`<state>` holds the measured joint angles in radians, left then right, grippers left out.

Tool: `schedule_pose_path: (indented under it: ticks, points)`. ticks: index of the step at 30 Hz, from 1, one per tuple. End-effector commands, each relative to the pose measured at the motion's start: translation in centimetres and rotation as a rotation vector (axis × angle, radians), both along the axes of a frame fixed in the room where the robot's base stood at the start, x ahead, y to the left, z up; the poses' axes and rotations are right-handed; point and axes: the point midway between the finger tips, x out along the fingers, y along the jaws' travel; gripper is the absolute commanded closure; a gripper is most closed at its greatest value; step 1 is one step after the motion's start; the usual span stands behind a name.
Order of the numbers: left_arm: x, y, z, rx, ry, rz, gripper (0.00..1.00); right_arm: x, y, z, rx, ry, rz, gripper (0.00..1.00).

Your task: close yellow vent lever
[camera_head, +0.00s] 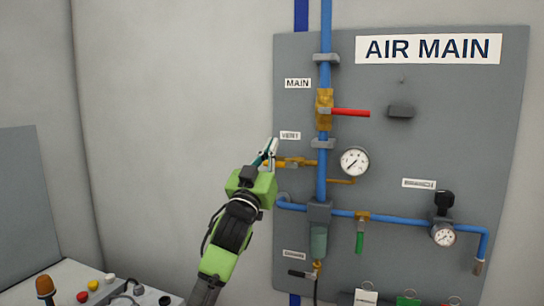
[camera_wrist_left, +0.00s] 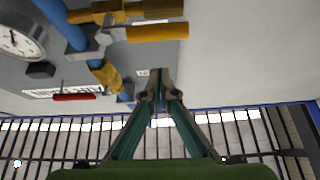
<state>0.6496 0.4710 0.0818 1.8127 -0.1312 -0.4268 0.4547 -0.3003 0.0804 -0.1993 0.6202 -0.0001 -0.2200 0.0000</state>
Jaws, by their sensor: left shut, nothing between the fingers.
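The yellow vent lever (camera_wrist_left: 158,31) lies roughly along the brass vent branch (camera_wrist_left: 130,10) in the left wrist view. In the head view, the vent valve (camera_head: 298,162) sits left of the blue vertical pipe, under the VENT label (camera_head: 290,135), and my gripper partly hides the lever's outer end. My left gripper (camera_head: 269,150) is shut and empty, its fingertips near the lever's left end. In the left wrist view, the fingertips (camera_wrist_left: 160,88) are apart from the lever, which is above them in the picture. My right gripper is not in view.
The main valve's red lever (camera_head: 350,112) sticks out right, above the vent branch. A round gauge (camera_head: 354,161) is right of the pipe. The green lever (camera_head: 359,243) hangs lower down. The wall left of the panel is clear. A console (camera_head: 85,285) stands at lower left.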

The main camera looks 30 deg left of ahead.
Motion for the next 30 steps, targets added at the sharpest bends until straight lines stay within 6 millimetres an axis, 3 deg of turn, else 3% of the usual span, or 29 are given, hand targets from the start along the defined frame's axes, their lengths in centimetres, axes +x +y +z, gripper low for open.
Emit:
schedule_pose_path:
  ticks: [3, 9, 23, 30]
  points:
    - [0.4, 0.0, -2.4, -0.003, 0.007, -0.002, 1.00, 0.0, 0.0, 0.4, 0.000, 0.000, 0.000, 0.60]
    - [0.6, 0.1, -3.9, -0.002, 0.003, -0.002, 1.00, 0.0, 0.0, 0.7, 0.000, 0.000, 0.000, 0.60]
    - [0.6, 0.2, -4.2, -0.006, 0.001, -0.001, 1.00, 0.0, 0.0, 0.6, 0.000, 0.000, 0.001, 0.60]
    - [0.6, 1.2, -4.5, -0.056, -0.011, -0.001, 1.00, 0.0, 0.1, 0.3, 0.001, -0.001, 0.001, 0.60]
